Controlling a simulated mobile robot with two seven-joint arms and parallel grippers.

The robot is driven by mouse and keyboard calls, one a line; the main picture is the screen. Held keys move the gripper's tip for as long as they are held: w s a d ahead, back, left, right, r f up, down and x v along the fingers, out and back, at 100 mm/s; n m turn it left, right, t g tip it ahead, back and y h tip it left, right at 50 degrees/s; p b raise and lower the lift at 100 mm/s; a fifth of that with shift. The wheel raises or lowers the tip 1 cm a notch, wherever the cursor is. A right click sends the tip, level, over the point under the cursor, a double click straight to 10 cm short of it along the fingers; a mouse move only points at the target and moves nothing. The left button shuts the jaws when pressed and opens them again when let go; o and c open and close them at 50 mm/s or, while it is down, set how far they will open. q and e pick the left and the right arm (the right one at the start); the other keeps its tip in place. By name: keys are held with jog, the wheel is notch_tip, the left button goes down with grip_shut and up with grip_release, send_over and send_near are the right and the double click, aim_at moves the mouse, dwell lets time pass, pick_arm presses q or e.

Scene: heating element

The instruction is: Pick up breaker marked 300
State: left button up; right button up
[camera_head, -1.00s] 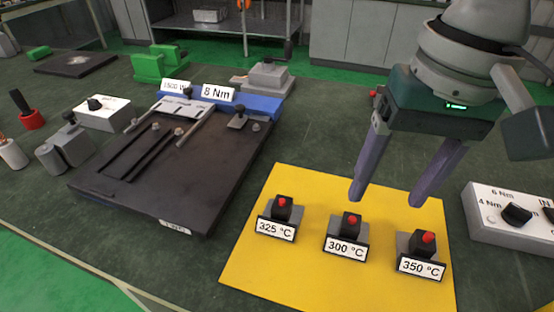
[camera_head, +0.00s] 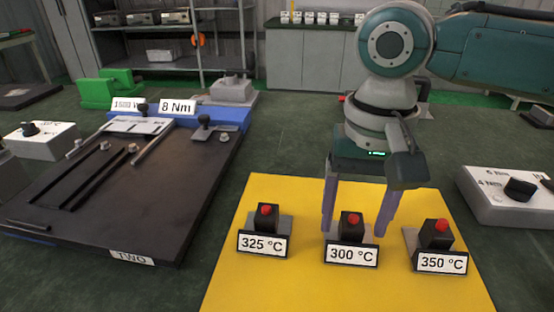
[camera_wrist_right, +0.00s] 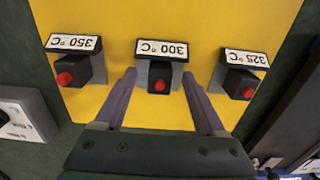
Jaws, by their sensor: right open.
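The breaker marked 300 °C (camera_head: 351,226) is a black block with a red button and a white label, standing on the yellow mat (camera_head: 270,289). It also shows in the right wrist view (camera_wrist_right: 160,74), between the fingertips. My right gripper (camera_head: 354,231) is open, pointing down, with one purple finger on each side of this breaker. I cannot tell whether the fingers touch it. The breaker marked 325 °C (camera_head: 266,219) stands to its left and the breaker marked 350 °C (camera_head: 437,234) to its right. My left gripper is not in view.
A dark plate fixture (camera_head: 120,190) with an 8 Nm label (camera_head: 178,107) lies left of the mat. A white box with a black knob (camera_head: 515,195) stands right of it. Green blocks (camera_head: 110,88) sit at the back left. The mat's front part is clear.

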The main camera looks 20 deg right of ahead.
jog(key=shift+f, duration=0.7)
grip_shut()
